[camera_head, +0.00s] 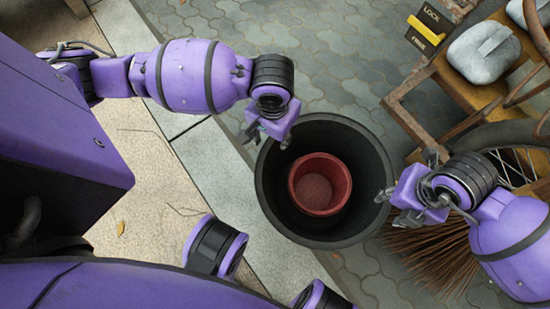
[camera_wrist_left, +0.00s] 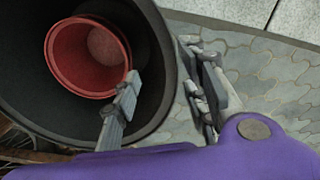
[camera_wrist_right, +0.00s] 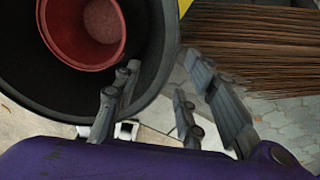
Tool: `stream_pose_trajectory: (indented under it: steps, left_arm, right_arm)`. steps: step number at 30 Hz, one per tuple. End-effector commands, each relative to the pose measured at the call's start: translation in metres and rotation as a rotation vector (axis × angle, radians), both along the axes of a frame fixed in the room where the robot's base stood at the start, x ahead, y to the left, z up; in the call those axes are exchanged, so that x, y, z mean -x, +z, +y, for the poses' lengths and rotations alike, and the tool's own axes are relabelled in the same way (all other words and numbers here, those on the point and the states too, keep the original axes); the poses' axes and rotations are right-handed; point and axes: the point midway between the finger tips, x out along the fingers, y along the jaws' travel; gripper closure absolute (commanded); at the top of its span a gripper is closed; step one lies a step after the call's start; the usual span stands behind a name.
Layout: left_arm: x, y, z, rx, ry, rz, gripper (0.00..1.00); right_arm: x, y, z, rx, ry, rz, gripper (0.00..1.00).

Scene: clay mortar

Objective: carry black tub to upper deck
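The black tub (camera_head: 372,175) stands on the paving in the middle of the head view, with a red pot (camera_head: 320,184) inside it. My left gripper (camera_head: 268,134) is at its upper left rim. In the left wrist view the fingers (camera_wrist_left: 160,75) are apart, one over the tub's inside and one outside the wall. My right gripper (camera_head: 400,204) is at the right rim. In the right wrist view its fingers (camera_wrist_right: 160,85) are apart, near the rim; whether they touch it I cannot tell. A wooden deck (camera_head: 447,82) shows at upper right.
A grey lump (camera_head: 482,52) lies on the wooden deck, beside a LOCK/FREE sign (camera_head: 430,27). A spoked wheel (camera_head: 510,160) is below the deck. A bristle broom (camera_head: 430,258) lies right of the tub. Paving above the tub is clear.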

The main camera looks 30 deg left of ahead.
Motion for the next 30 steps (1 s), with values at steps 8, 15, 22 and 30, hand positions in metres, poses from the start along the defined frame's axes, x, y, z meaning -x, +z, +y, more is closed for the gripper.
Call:
stream_pose_trajectory:
  steps: [8, 15, 22, 30]
  left_arm:
    - [0.001, -0.044, 0.001, -0.002, 0.0, 0.003, 0.6]
    - [0.001, -0.066, 0.0, 0.0, 0.0, 0.0, 0.6]
    - [0.0, -0.068, 0.0, 0.0, -0.001, 0.0, 0.6]
    - [0.0, -0.068, 0.0, 0.0, -0.001, 0.0, 0.82]
  right_arm:
    - [0.002, -0.044, 0.0, 0.001, -0.001, 0.004, 0.62]
    - [0.001, -0.065, 0.0, 0.0, 0.0, 0.003, 0.62]
    - [0.001, -0.068, 0.0, 0.0, 0.001, 0.002, 0.62]
    - [0.001, -0.068, 0.0, 0.0, 0.001, 0.002, 0.84]
